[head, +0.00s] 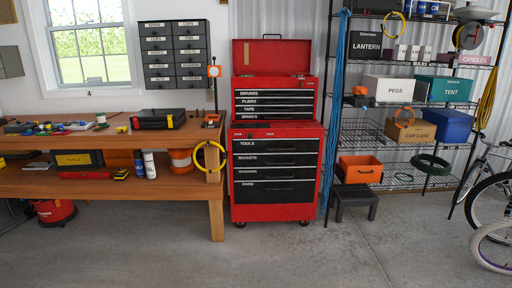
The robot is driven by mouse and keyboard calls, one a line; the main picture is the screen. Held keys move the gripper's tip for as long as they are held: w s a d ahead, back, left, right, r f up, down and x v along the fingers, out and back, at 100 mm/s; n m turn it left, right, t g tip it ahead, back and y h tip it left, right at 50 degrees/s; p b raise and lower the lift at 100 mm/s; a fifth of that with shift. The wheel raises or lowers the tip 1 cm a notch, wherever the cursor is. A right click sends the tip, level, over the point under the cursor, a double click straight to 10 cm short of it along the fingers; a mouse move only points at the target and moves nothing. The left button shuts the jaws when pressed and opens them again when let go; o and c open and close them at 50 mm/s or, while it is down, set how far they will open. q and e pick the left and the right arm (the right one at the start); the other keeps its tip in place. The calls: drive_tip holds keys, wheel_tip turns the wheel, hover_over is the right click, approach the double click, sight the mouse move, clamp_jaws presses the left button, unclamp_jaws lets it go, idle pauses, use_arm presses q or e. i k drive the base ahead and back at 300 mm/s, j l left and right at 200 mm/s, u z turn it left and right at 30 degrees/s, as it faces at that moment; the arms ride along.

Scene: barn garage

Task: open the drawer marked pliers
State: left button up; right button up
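A red tool chest (236,170) with black drawer fronts stands in the middle of the head view against the back wall. The drawer marked PLIERS (285,102) is the second one down in its upper box. It looks closed, flush with the drivers drawer (285,93) above and the tape drawer (285,109) below. The chest's top lid (271,55) is raised. Neither of my grippers is in view.
A wooden workbench (90,187) with tools stands left of the chest, a yellow ring (208,157) hanging at its corner. A wire shelf (405,104) with boxes and a small dark stool (356,193) stand to the right. The concrete floor (300,255) in front is clear.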

sight(250, 100)
drive_tip(key=i, duration=2.1)
drive_tip(key=i+u, duration=0.1)
drive_tip(key=i, duration=0.4)
drive_tip(key=i+l+u, duration=0.15)
drive_tip(key=i, duration=0.35)
drive_tip(key=i+l+u, duration=0.1)
drive_tip(key=i, duration=0.4)
drive_tip(key=i+l+u, duration=0.1)
drive_tip(key=i, duration=0.4)
drive_tip(key=l, duration=0.1)
